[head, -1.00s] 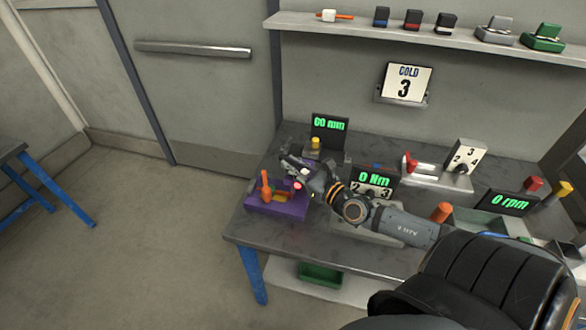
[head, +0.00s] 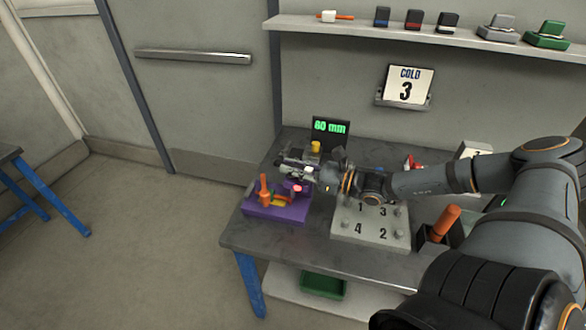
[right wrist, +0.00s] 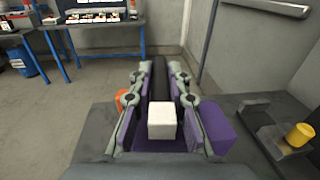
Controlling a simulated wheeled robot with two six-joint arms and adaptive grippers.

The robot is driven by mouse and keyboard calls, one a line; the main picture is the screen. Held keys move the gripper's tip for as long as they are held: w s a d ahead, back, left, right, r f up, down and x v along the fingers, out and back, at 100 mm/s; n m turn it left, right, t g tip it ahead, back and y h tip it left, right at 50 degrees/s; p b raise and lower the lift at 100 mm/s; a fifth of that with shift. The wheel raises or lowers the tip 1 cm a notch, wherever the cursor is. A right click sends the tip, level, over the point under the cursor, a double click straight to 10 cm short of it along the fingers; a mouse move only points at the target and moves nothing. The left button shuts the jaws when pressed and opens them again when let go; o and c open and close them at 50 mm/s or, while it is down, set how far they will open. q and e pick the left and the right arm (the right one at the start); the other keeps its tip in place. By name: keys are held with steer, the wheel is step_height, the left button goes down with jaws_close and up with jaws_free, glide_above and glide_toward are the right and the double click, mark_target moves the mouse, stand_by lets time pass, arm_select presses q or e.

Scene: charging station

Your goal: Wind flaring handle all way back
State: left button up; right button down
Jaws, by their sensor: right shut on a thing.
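A purple fixture (head: 278,209) sits at the table's left front corner, with an upright orange grip (head: 265,190) on it. My right gripper (head: 286,167) is over the back of this fixture and shut. In the right wrist view, a dark bar (right wrist: 159,80) runs up between its fingers (right wrist: 160,95), with a white block (right wrist: 162,121) nearer the camera. The gripped part, apparently the flaring handle, is mostly hidden by the fingers. A red knob (head: 297,188) shows just below the gripper. My left gripper is not in view.
A green-lit display (head: 329,127) reading in mm stands behind, with a yellow knob (head: 315,146) before it. A numbered grey plate (head: 371,221) lies right of the fixture. An orange handle (head: 445,222) stands further right.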

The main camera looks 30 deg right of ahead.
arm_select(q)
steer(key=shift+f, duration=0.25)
arm_select(e)
steer(key=shift+f+y, duration=0.1)
steer(key=shift+y, duration=0.2)
